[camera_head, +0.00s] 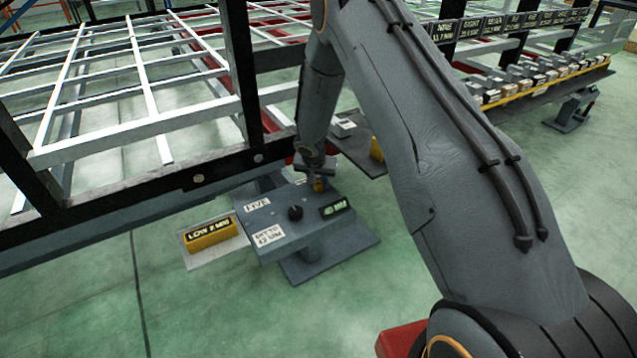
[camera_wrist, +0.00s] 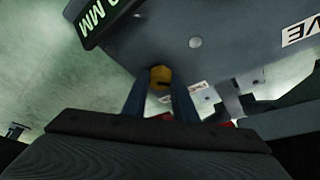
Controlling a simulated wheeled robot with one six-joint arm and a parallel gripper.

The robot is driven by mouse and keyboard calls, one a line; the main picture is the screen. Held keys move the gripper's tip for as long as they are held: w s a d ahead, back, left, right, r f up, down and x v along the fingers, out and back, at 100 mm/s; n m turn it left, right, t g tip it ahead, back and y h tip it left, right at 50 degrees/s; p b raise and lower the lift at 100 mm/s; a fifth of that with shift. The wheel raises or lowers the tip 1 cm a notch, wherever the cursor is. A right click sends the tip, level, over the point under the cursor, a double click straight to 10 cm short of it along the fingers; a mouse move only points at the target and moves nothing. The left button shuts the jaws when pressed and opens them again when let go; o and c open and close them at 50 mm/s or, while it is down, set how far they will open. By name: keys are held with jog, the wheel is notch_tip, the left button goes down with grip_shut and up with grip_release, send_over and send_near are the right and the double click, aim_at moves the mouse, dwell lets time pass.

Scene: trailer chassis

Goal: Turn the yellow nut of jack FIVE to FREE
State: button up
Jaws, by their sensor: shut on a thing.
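The yellow nut (camera_wrist: 160,74) sits between the two dark fingers of my gripper (camera_wrist: 160,88) in the wrist view, and my gripper is shut on it. In the head view my gripper (camera_head: 317,172) reaches down to the far edge of the grey jack (camera_head: 285,222), and only a bit of the yellow nut (camera_head: 320,185) shows. A white label ending in "VE" (camera_wrist: 301,32) is on the jack's grey plate in the wrist view. A dark display reading in MM (camera_wrist: 105,17) is at upper left. The nut's exact turn angle and the FREE mark cannot be made out.
A black knob (camera_head: 295,212) stands up from the jack's plate. A yellow block marked LOW 2 MM (camera_head: 209,235) sits on a pale plate to its left. The trailer frame (camera_head: 150,175) runs close behind the jack. Green floor (camera_head: 200,315) in front is clear.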

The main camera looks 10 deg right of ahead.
jog(key=o, duration=1.1)
jog(key=shift+p+v, duration=1)
jog(key=shift+v, duration=2.9)
jog(key=shift+w, duration=0.1)
